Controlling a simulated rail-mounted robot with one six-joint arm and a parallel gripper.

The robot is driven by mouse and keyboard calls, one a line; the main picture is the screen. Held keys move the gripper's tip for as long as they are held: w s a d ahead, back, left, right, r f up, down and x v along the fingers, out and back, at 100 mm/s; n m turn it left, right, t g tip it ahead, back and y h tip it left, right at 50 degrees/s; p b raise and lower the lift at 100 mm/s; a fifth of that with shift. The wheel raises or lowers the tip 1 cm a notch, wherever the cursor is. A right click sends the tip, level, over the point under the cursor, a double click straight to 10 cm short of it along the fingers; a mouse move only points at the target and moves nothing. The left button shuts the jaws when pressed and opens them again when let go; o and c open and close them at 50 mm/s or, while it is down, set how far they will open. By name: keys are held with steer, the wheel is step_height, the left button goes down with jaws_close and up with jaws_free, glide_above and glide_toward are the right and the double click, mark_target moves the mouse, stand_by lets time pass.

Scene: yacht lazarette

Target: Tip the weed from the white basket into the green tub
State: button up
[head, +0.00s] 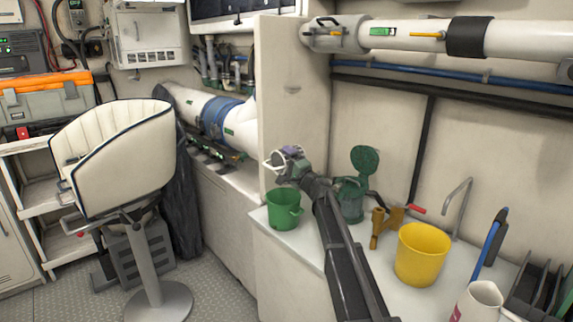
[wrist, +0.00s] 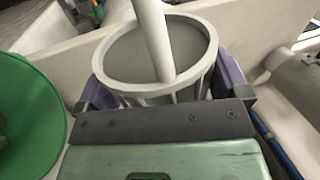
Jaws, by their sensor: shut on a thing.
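My gripper (head: 290,161) is shut on the white basket (head: 279,160), above and close to the green tub (head: 284,212) in the head view. In the wrist view the basket (wrist: 192,88) sits between my purple fingers, its round rim toward the camera and a pale bar crossing its opening. The inside looks plain grey; I cannot make out any weed. The tub (wrist: 28,118) shows at the left edge of the wrist view, apart from the basket. In the head view the tub stands upright on the white counter; its inside is mostly hidden.
On the counter (head: 303,252), a dark green strainer-like fitting (head: 351,200), a brass valve (head: 381,228) and a yellow bucket (head: 422,255) stand right of the tub. A wall panel (head: 290,110) rises behind the basket. A white mug (head: 480,302) and rack are at front right.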

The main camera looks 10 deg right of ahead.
step_height(320, 180, up, 3)
steer(key=m+h+p, duration=0.1)
steer(key=m, duration=0.3)
steer(key=m+h+p, duration=0.1)
steer(key=m+p, duration=0.1)
steer(key=m, duration=0.2)
steer(key=shift+s+a+m+t+h, duration=0.15)
steer(key=shift+m+t+h, duration=0.15)
steer(key=shift+t+h, duration=0.1)
steer(key=shift+r+m+h+p, duration=0.15)
steer(key=shift+m+p, duration=0.15)
steer(key=shift+m, duration=0.3)
steer(key=shift+r+m+h+p, duration=0.15)
steer(key=shift+m+p, duration=0.15)
steer(key=shift+m, duration=0.3)
steer(key=m+p, duration=0.1)
steer(key=m, duration=0.1)
steer(key=r+m+h+p, duration=0.1)
steer(key=m, duration=0.2)
steer(key=m+g+h+p, duration=0.1)
steer(key=m+p, duration=0.1)
steer(key=shift+a+r+m, duration=0.15)
steer(key=shift+r+m, duration=0.15)
steer(key=shift+r, duration=0.1)
steer(key=shift+r+m+p, duration=0.1)
steer(key=shift+m+p, duration=0.45)
steer(key=shift+m, duration=0.45)
steer(key=shift+m+g, duration=0.3)
